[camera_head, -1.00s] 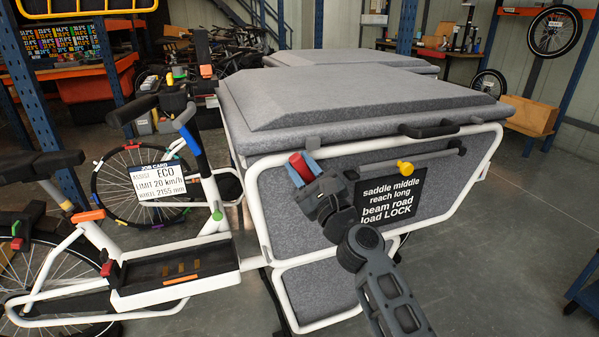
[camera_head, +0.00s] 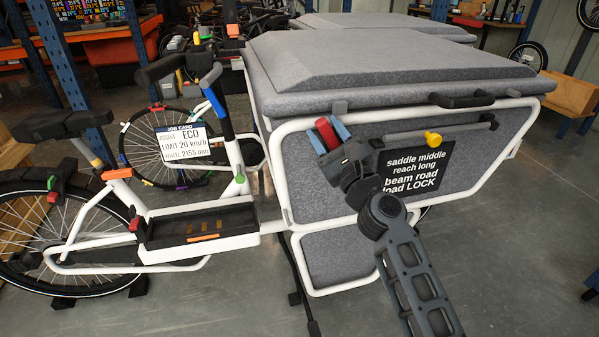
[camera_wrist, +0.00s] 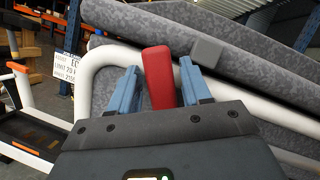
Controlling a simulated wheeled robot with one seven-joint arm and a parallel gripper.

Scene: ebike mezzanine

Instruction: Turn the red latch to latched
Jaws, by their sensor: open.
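The red latch (camera_head: 326,133) is on the upper left of the cargo box's grey side panel (camera_head: 300,180), near the white frame tube. My gripper (camera_head: 329,135) is at the latch with its blue fingers on either side of it. In the wrist view the red latch (camera_wrist: 159,76) stands upright, tilted slightly, between the two open blue fingertips (camera_wrist: 160,84). A small gap shows on each side of it, wider at the right. The lower end of the latch is hidden behind my gripper body.
A grey lid (camera_head: 390,75) overhangs just above, with a grey block (camera_wrist: 207,52) close to the right finger. A yellow knob (camera_head: 433,137) on a dark rod and a black sign (camera_head: 415,169) are to the right. The white bike frame (camera_head: 205,240) stands left.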

